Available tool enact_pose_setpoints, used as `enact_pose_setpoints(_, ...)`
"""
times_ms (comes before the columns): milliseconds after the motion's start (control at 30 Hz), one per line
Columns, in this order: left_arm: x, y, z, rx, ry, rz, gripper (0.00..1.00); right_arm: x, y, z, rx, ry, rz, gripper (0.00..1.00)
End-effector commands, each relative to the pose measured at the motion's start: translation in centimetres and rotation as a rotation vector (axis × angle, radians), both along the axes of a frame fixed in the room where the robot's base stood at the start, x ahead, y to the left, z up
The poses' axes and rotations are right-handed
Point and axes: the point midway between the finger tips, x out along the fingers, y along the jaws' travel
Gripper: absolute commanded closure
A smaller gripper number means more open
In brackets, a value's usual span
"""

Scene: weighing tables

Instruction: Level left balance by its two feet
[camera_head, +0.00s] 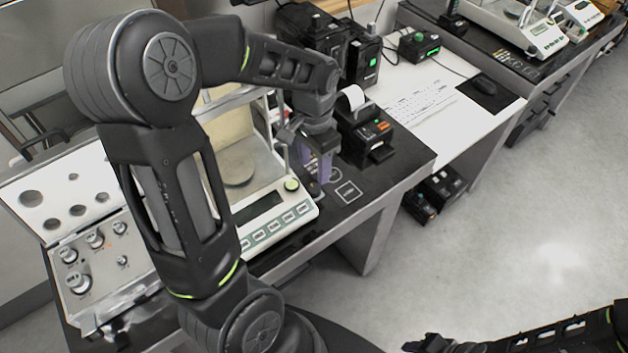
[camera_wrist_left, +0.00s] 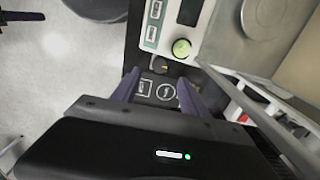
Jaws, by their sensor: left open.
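The left balance (camera_head: 262,222) stands on the black table top, partly hidden behind my left arm. Its front panel has a dark display, a row of buttons and a round green part (camera_head: 292,184), which also shows in the left wrist view (camera_wrist_left: 181,48). A small dark and brass round part (camera_wrist_left: 160,67), perhaps a foot, shows below that corner. My left gripper (camera_head: 318,172) points down beside the balance's front right corner; its purple fingers (camera_wrist_left: 157,92) are apart with nothing between them. The other foot is not clearly seen. My right gripper (camera_head: 422,345) is at the bottom edge, its fingers unclear.
A printer (camera_head: 368,132) with a paper strip stands close behind my left gripper. An open weight case (camera_head: 105,255) lies at the left. Another balance (camera_head: 540,38) stands on the far table. The floor at right is clear.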

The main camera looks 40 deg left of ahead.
Motion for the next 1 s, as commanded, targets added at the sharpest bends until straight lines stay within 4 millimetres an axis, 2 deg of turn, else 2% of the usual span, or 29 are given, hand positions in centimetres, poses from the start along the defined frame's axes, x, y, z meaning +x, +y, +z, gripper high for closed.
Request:
enact_pose_setpoints(267,-0.1,0.0,-1.6,0.0,0.004,0.001,0.48,0.0,0.0,0.3,0.0,0.0,0.0,0.64)
enact_pose_setpoints(633,-0.1,0.0,-6.9,-0.001,0.004,0.0,0.48,-0.1,0.0,0.9,-0.003,0.003,-0.001,0.64)
enact_pose_setpoints(800,0.0,0.0,-7.8,0.0,0.001,0.0,0.48,-0.1,0.0,0.9,-0.002,0.004,-0.001,0.64)
enact_pose_setpoints(1000,0.0,0.0,-7.8,0.0,0.0,0.0,0.48,-0.1,0.0,0.9,-0.002,0.004,-0.001,0.64)
